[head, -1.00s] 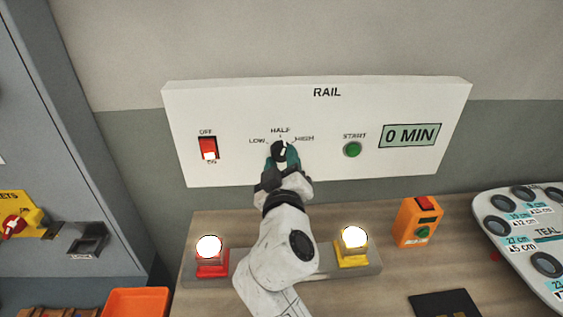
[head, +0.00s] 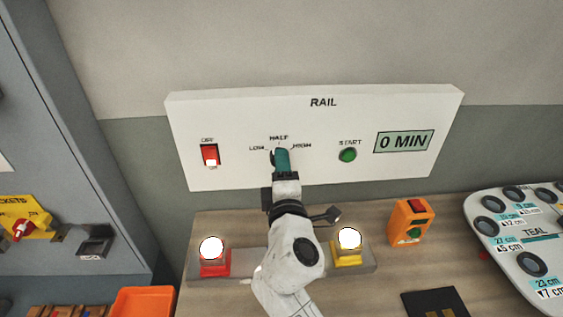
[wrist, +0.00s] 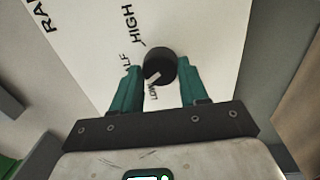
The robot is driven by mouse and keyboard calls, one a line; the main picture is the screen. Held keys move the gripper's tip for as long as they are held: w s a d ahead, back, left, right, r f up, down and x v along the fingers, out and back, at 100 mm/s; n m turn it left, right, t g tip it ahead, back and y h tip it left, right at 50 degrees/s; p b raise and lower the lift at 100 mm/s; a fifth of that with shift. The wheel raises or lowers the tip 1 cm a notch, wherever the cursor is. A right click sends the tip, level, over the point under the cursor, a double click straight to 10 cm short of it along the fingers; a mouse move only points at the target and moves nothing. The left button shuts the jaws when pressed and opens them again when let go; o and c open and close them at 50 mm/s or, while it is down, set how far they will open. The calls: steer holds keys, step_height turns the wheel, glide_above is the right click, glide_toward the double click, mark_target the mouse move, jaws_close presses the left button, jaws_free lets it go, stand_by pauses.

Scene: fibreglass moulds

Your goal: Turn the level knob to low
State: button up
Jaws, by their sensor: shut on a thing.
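The level knob (wrist: 160,62) is a round black knob on the white RAIL panel (head: 323,118). My gripper (wrist: 159,76) is shut on it, with one teal finger on each side. HALF and HIGH are printed farther round the knob. In the head view my gripper (head: 282,155) covers most of the knob, and only its dark left edge shows beside the finger.
A red switch (head: 210,155) sits left on the panel, with a green START button (head: 347,155) and a 0 MIN display (head: 404,141) right. Below are lit red (head: 214,262) and yellow (head: 347,258) lamps and an orange box (head: 409,222).

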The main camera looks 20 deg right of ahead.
steer(key=shift+n+y+p, duration=0.3)
steer(key=shift+n+p, duration=1.2)
steer(key=shift+n, duration=1.5)
steer(key=o, duration=1.1)
steer(key=shift+c, duration=0.2)
steer(key=shift+s, duration=0.15)
steer(key=b+v, duration=0.2)
steer(key=v, duration=0.8)
steer(key=shift+s, duration=0.3)
steer(key=shift+a+f, duration=0.1)
